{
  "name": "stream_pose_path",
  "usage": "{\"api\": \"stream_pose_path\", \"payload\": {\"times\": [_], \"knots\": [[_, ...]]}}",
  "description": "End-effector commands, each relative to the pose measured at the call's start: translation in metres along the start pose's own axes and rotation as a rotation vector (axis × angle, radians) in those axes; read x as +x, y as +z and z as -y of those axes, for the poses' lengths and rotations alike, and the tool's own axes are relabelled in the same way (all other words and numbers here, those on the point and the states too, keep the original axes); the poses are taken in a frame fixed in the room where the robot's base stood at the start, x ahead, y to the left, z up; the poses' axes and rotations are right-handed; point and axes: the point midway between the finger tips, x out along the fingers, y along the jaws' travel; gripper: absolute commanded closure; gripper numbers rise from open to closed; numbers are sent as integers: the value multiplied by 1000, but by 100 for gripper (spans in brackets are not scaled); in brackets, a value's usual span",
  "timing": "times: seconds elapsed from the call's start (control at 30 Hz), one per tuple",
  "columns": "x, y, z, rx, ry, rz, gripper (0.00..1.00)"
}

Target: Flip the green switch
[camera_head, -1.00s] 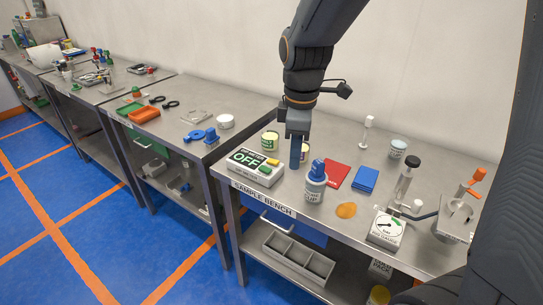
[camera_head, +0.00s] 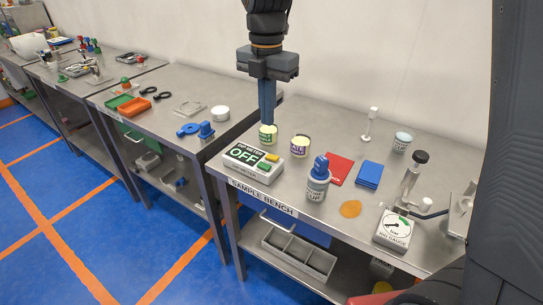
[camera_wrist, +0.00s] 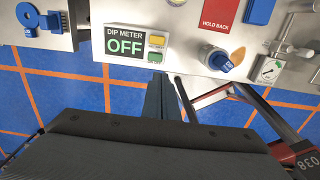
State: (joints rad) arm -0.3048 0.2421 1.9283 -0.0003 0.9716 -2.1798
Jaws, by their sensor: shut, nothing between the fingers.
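The dip meter (camera_head: 236,168) is a pale box on the sample bench, with a dark display reading OFF. It also shows in the wrist view (camera_wrist: 110,57). Its green switch (camera_head: 264,167) sits at the front right of its top, next to a yellow one (camera_head: 272,157). In the wrist view the green switch (camera_wrist: 154,57) is just beyond my fingertips, below the yellow one (camera_wrist: 157,40). My gripper (camera_head: 267,122) points down, shut and empty. In the head view its tips overlap a green-labelled tin (camera_head: 268,139) behind the meter; contact cannot be told.
A purple-labelled tin (camera_head: 300,147) and a blue-topped cup (camera_head: 318,182) stand right of the meter. The bench's front edge runs close before the meter.

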Motion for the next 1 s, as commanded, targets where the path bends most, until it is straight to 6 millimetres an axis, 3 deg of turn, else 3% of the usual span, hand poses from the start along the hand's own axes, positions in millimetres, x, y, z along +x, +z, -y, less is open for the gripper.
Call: {"api": "stream_pose_path", "payload": {"times": [0.17, 0.33, 0.8, 1.0], "knots": [[2, -1, 0, 0, -1, 0, 100], [16, -1, 1, 2, -3, -2, 100], [104, 0, 3, 5, -5, -3, 100], [128, 0, 2, 5, -2, -2, 100]]}}
